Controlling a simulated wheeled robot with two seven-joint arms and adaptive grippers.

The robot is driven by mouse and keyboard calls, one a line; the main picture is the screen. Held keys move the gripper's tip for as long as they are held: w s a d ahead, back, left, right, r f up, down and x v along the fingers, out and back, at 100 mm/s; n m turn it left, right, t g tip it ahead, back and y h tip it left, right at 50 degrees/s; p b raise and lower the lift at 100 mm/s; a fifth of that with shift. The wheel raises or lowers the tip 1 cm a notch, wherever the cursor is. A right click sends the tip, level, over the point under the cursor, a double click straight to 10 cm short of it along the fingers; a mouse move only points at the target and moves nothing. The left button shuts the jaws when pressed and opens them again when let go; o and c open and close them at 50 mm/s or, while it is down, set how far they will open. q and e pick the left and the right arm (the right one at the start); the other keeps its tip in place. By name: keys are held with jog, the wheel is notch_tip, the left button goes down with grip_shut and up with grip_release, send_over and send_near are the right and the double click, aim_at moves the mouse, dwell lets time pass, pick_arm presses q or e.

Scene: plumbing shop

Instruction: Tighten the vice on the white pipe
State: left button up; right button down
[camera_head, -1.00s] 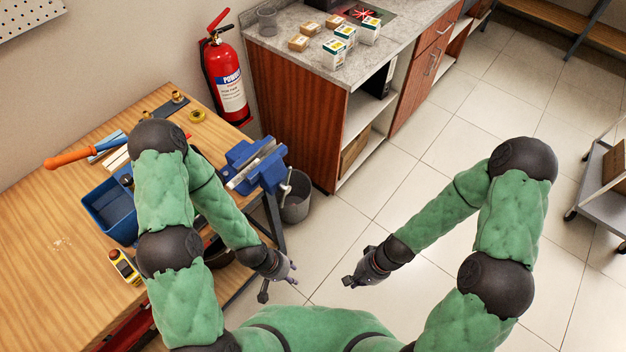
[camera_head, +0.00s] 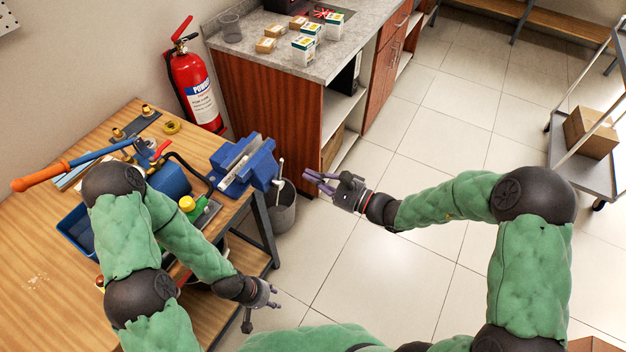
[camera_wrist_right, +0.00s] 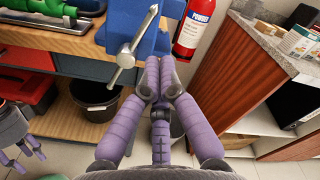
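The blue vice (camera_head: 262,168) is fixed at the bench's right edge. A pale bar (camera_head: 238,172) lies along its jaws; I cannot tell whether it is the white pipe or the jaw faces. The vice's silver handle (camera_head: 280,172) hangs on its right side and shows close up in the right wrist view (camera_wrist_right: 140,36). My left gripper (camera_head: 272,296) is open and empty, low beside the bench.
The wooden bench (camera_head: 40,275) holds an orange-handled tool (camera_head: 45,175), a blue bin (camera_head: 78,232) and fittings. A grey bucket (camera_head: 283,212) stands below the vice. A cabinet (camera_head: 265,115) and a fire extinguisher (camera_head: 195,90) are behind.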

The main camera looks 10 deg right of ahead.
aim_at(281, 168)
jog(key=x, duration=0.6)
jog(key=shift+w+a+b, duration=0.2)
jog(key=shift+a+b, duration=0.15)
dwell(1.5)
jog(key=shift+s+a+r+p, duration=0.25)
jog(key=shift+s+r+p, duration=0.05)
jog(key=shift+s+r, duration=0.05)
jog(key=shift+s, duration=0.1)
jog(key=shift+s+a+r, duration=0.3)
jog(key=shift+s+a, duration=0.15)
jog(key=shift+s, duration=0.15)
